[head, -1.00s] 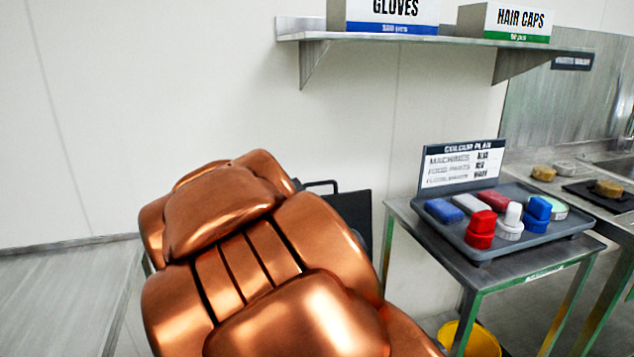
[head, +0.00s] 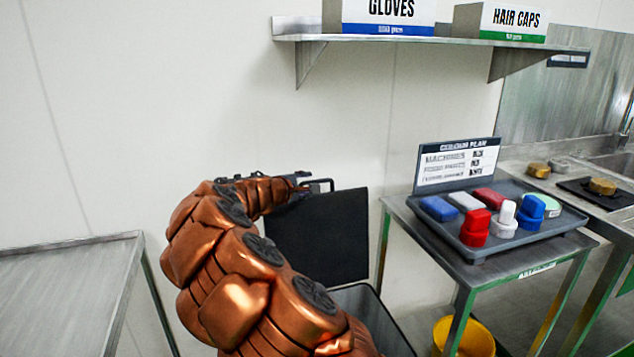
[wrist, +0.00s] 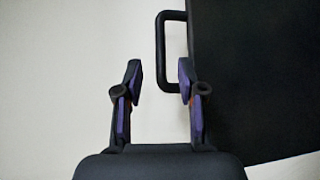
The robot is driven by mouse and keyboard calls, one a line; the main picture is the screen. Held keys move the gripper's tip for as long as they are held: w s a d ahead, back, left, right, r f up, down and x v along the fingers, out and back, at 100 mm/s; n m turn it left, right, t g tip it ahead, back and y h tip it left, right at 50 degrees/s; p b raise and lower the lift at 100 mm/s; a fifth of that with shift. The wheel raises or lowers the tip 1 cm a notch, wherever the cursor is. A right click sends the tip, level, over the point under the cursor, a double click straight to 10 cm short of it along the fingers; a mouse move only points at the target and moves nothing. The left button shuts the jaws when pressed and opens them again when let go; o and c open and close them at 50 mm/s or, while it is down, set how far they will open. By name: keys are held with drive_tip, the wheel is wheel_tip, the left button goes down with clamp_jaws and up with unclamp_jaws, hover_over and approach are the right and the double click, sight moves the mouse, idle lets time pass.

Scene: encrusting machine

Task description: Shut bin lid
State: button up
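The bin lid (head: 318,238) is a dark flat panel standing raised against the wall, with a dark bar handle on its top edge. Below it the bin (head: 372,312) is open, partly hidden by my arm. My gripper (head: 303,180) is at the lid's upper left, close to the handle. The handle (wrist: 163,52) is just ahead of the fingertips, and the lid (wrist: 255,85) fills the right side. No contact with the handle shows.
A steel stand (head: 480,272) with a grey tray (head: 478,250) of coloured brushes is right of the bin. A yellow bucket (head: 470,338) is under it. A steel table (head: 60,290) stands at left. A wall shelf (head: 430,42) with boxes is above.

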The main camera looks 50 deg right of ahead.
sight(317, 181)
drive_tip(key=shift+x, duration=3.35)
drive_tip(key=shift+s, duration=0.1)
drive_tip(key=shift+f, duration=0.1)
clamp_jaws()
